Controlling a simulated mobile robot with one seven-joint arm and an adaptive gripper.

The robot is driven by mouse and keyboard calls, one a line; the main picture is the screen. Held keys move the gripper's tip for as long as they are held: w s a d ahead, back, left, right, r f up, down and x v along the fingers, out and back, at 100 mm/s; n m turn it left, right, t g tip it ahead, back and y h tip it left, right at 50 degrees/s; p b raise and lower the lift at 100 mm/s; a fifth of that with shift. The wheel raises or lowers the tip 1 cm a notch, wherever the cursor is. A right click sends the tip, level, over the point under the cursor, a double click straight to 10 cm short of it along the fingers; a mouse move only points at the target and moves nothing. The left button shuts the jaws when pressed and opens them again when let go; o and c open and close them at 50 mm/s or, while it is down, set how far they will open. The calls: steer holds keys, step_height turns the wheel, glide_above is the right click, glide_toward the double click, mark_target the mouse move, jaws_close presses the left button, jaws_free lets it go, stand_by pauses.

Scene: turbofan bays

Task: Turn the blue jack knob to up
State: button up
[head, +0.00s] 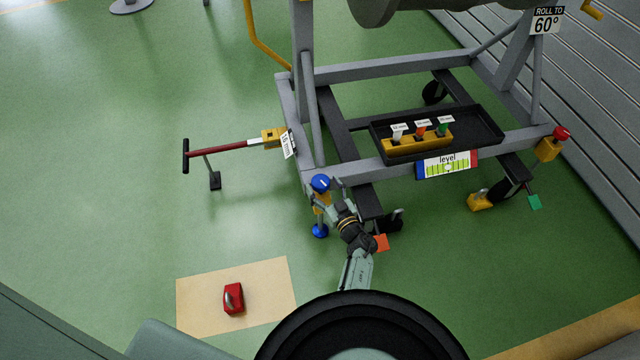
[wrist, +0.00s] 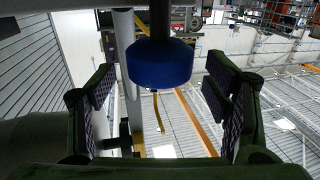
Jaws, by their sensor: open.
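The blue jack knob (head: 320,183) is a round blue cap with a small white mark on top, on the jack at the near left corner of the grey stand. In the wrist view the blue knob (wrist: 160,64) shows between the fingers, toward the top of the picture. My gripper (head: 332,188) is beside the knob in the head view. In the wrist view my gripper (wrist: 160,100) is open, with one finger on each side of the knob and a gap on both sides. A blue foot (head: 320,231) is below the knob near the floor.
A red knob (head: 561,133) tops a yellow jack at the right corner. A black tray (head: 480,125) with a yellow tool block and a level label (head: 447,163) are on the frame. A red-handled bar (head: 217,150) sticks out left. A red object (head: 233,298) lies on a tan mat.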

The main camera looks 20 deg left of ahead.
mark_target(320, 179)
steer(key=shift+b+x, duration=0.5)
steer(key=shift+x, duration=1)
steer(key=shift+c, duration=0.2)
steer(key=c, duration=1.1)
steer(key=shift+c, duration=0.2)
steer(key=shift+w+d+n+g+y, duration=0.1)
steer(key=shift+n+g+y, duration=0.2)
